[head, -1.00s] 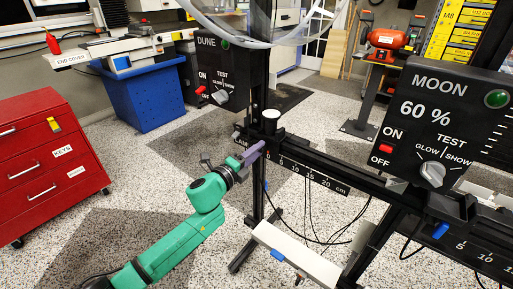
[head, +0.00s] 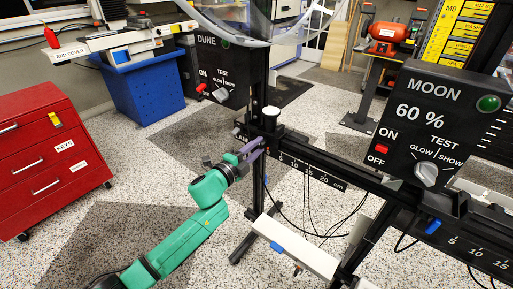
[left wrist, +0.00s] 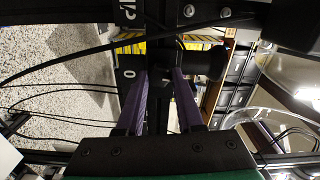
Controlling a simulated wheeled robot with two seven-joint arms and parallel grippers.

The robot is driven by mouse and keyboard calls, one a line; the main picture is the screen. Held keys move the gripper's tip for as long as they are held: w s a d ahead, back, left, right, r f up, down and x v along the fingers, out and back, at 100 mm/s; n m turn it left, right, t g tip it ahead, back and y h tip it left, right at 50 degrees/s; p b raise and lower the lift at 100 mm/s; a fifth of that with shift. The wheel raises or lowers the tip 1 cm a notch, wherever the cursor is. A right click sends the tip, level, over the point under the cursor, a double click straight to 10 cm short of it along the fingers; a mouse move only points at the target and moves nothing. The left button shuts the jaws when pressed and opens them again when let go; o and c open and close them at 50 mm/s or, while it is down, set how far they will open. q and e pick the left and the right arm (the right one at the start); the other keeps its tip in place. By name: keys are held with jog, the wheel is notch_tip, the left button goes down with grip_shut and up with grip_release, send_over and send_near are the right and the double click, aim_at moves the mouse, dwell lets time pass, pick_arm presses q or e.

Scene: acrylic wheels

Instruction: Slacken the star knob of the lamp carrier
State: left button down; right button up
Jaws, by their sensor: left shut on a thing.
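The lamp carrier (head: 270,120) is a dark block with a white-topped cylinder, at the left end of the black rail in the head view. My left gripper (head: 262,143), with purple fingers, reaches up to the carrier's near side. In the left wrist view the two fingers (left wrist: 163,75) close from both sides on a small dark part, which I take to be the star knob (left wrist: 161,92). Its star shape cannot be made out, and the fingers hide most of it in the head view. My right gripper is not in view.
The black rail (head: 345,172) with a centimetre scale runs to the right. The DUNE panel (head: 215,75) stands behind the carrier and the MOON panel (head: 430,125) to the right. A large clear wheel (head: 250,30) hangs above. Cables dangle below the rail. Open floor lies left.

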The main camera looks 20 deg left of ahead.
pick_arm(q)
jog(key=c, duration=0.5)
grip_release()
jog(key=shift+a, duration=0.1)
jog(key=shift+c, duration=0.2)
jog(key=shift+s, duration=0.1)
jog(key=shift+s+a+f, duration=0.1)
jog(key=shift+s, duration=0.15)
jog(key=v, duration=1.4)
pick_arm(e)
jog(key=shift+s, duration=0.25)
